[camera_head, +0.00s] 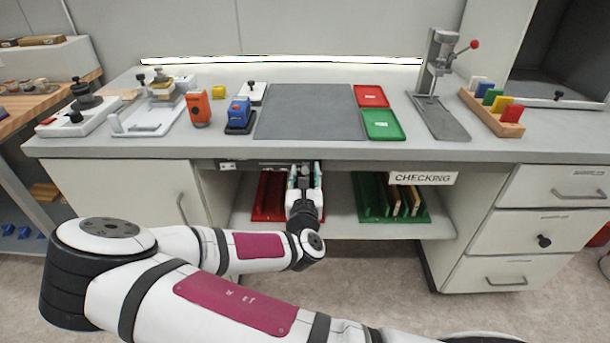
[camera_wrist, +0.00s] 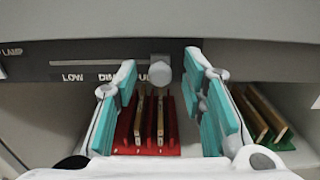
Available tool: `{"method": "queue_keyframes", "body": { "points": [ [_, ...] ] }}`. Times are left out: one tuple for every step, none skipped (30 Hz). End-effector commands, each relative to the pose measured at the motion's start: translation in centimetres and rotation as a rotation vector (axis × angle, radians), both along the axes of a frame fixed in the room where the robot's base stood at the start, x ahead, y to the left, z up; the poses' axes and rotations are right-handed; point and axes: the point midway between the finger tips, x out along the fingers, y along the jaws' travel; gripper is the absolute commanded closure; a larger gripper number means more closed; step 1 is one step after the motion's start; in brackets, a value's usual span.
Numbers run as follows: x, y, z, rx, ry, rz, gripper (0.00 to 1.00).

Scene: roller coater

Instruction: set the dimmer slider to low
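In the wrist view, the dimmer slider's round grey knob (camera_wrist: 161,72) sits on the dark front panel (camera_wrist: 95,62) under the bench edge. The lettering "LOW", a partly hidden "DIM" and the start of another word runs below to its left; the knob is at the right end of this lettering. My gripper (camera_wrist: 160,82) is open, with a teal-padded finger on each side of the knob and visible gaps to it. In the head view, my gripper (camera_head: 304,172) is under the bench's front edge; the knob is not clearly visible there.
Below are a red rack (camera_head: 268,196) and a green rack (camera_head: 372,197) holding boards on the lower shelf (camera_head: 340,218). A "CHECKING" sign (camera_head: 423,178) hangs to the right. The bench top (camera_head: 300,149) overhangs my gripper. A "LAMP" label (camera_wrist: 12,51) is at the left.

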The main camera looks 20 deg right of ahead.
Motion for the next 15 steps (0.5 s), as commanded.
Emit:
{"method": "queue_keyframes", "body": {
  "points": [
    [0.00,0.00,0.00,0.000,0.000,0.000,0.62],
    [-0.01,-0.01,0.00,0.000,0.000,0.000,0.62],
    [-0.01,0.00,0.01,0.000,0.000,0.000,0.62],
    [-0.02,0.01,0.01,0.000,0.000,0.000,0.62],
    [-0.02,0.01,0.00,0.000,0.000,0.000,0.64],
    [-0.03,0.01,0.00,0.000,0.000,0.000,0.73],
    [-0.03,0.01,0.00,0.000,0.000,0.000,0.80],
    [-0.04,0.01,0.00,0.000,0.000,0.000,0.87],
    [-0.04,0.01,0.00,0.000,0.000,0.000,0.96],
    [-0.04,0.01,0.00,0.000,0.000,0.000,1.00],
    [-0.04,0.00,0.00,0.000,0.000,0.000,1.00],
    [-0.05,0.01,0.00,0.000,0.000,0.000,1.00],
    [-0.05,0.01,0.00,0.000,0.000,-0.001,1.00],
    [-0.05,0.00,0.00,0.000,0.000,-0.001,1.00],
    [-0.05,0.01,0.00,0.000,0.000,-0.001,1.00]
  ]
}}
